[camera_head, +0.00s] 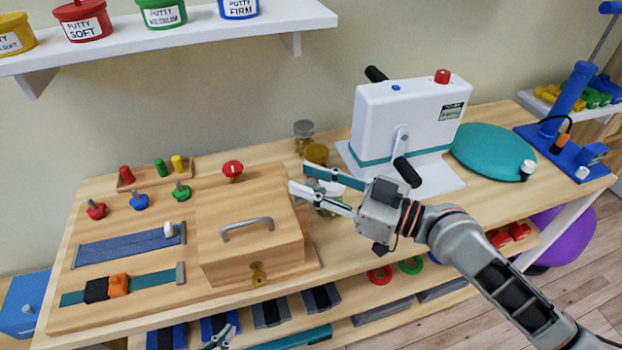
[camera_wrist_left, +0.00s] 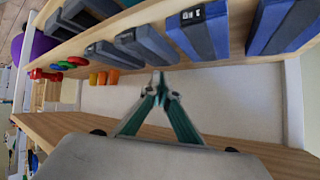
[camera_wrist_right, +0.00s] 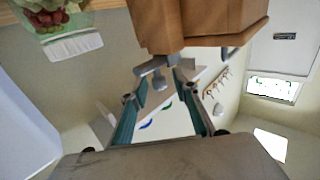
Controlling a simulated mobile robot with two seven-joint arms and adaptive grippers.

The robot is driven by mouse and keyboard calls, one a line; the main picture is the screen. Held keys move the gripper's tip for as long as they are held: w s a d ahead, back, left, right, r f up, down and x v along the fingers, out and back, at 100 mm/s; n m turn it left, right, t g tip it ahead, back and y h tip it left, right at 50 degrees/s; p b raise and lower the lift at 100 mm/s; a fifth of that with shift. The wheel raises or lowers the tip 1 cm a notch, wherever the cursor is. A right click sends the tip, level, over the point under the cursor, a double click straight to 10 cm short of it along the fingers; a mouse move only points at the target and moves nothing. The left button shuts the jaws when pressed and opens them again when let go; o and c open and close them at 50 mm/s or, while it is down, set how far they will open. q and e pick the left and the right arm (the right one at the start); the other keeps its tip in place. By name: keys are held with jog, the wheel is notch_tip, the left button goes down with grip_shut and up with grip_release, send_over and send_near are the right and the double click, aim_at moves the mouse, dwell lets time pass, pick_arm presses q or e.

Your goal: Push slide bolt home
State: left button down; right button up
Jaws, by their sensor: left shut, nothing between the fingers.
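The wooden box (camera_head: 250,205) with a grey handle (camera_head: 247,228) stands on the wooden board. Contact cannot be told. In the head view the bolt is not clear behind the fingers. My left gripper (camera_head: 222,338) is shut and empty, low at the front edge.
A white machine with a crank (camera_head: 405,120) stands right of the box, and jars (camera_head: 317,153) stand behind my right gripper. The board (camera_head: 130,300) holds straps and coloured knobs. The lower shelf with blue weights (camera_wrist_left: 195,30) is near my left gripper.

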aim_at(294, 196)
grip_shut()
jog(key=shift+s+a+r+p, duration=0.1)
jog(key=shift+s+a+p, duration=0.25)
jog(key=shift+a, duration=0.35)
jog(key=shift+s+a+r+p, duration=0.1)
jog(key=shift+a+p, duration=0.35)
jog(key=shift+a, duration=0.2)
jog(key=shift+s+a+f, duration=0.1)
jog(key=shift+a, duration=0.05)
jog(key=shift+f, duration=0.1)
grip_release()
jog(key=shift+a, duration=0.15)
